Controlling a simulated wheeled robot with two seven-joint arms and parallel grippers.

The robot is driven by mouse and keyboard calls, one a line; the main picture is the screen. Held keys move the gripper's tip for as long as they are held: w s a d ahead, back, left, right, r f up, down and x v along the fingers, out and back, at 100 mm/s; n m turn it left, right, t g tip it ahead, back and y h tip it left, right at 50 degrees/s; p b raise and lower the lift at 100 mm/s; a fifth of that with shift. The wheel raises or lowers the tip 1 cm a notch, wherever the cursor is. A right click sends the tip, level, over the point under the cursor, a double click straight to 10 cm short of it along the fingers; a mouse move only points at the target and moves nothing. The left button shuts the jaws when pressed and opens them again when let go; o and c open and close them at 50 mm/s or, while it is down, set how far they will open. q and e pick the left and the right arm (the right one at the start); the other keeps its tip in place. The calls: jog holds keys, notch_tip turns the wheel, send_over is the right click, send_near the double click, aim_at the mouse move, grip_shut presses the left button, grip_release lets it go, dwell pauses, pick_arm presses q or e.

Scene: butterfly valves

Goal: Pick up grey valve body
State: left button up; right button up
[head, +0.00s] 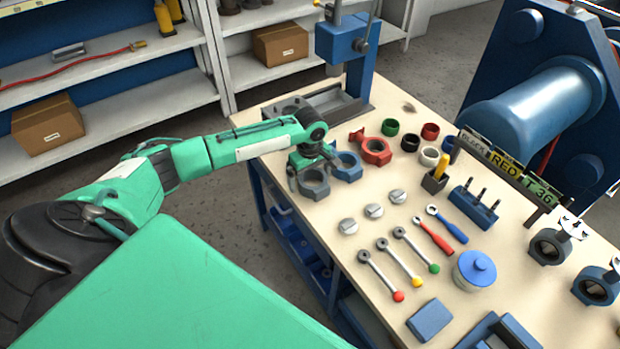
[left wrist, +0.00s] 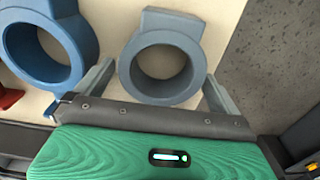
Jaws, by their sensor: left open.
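The grey valve body (head: 313,183) is a ring with a neck, lying on the near left edge of the wooden workbench (head: 330,232). In the left wrist view the grey valve body (left wrist: 139,50) lies between the two fingers of my left gripper (left wrist: 158,88). The fingers are spread, one on each side of the ring; whether they touch it cannot be told. In the head view my left gripper (head: 311,165) is over the valve body and hides part of it. My right gripper is not in view.
A red valve body (head: 374,149) is farther right. A blue press (head: 345,45) stands behind. Grey discs (head: 373,211) and levers (head: 381,277) lie nearer.

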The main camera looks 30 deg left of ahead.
pick_arm(q)
jog(key=c, duration=1.3)
jog(key=shift+c, duration=0.4)
jog(key=shift+r, duration=0.2)
